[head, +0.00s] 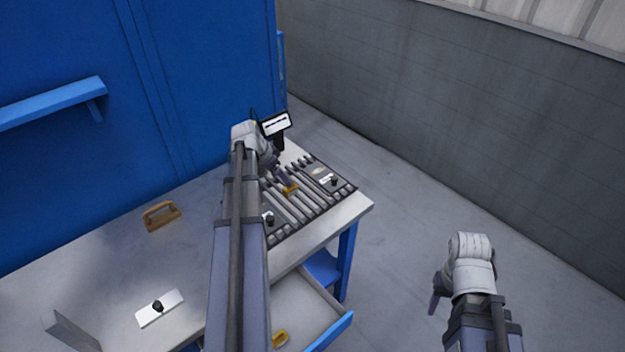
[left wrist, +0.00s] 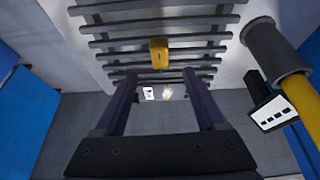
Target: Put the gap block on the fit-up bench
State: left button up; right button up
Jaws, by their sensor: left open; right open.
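A small yellow-orange block (head: 290,188), which looks like the gap block, lies on a rack of dark parallel bars (head: 305,207) at the bench's far right end. In the left wrist view the block (left wrist: 159,53) sits just beyond and between my left fingertips. My left gripper (head: 283,178) is open, reaches over the rack and appears empty; its fingers (left wrist: 160,76) are apart. The bench (head: 110,262) has a pale grey top. My right gripper (head: 436,303) is open, away from the bench over the floor at the right; its fingers are mostly hidden.
An orange handle-shaped piece (head: 162,215), a white plate with a black knob (head: 160,308) and an angled metal piece (head: 72,330) are on the bench. An open drawer (head: 305,315) holds another orange piece (head: 280,339). A blue wall stands behind; a device with a label (head: 276,124) rises near the rack.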

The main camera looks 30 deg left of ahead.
aim_at(290, 189)
pick_arm(q)
jog(key=b+x, duration=0.3)
jog(key=x, duration=0.1)
jog(key=b+x, duration=0.4)
jog(key=shift+w+r, duration=0.1)
jog(key=shift+w, duration=0.15)
jog(key=shift+d+r, duration=0.1)
dwell(0.3)
grip_shut()
dwell(0.5)
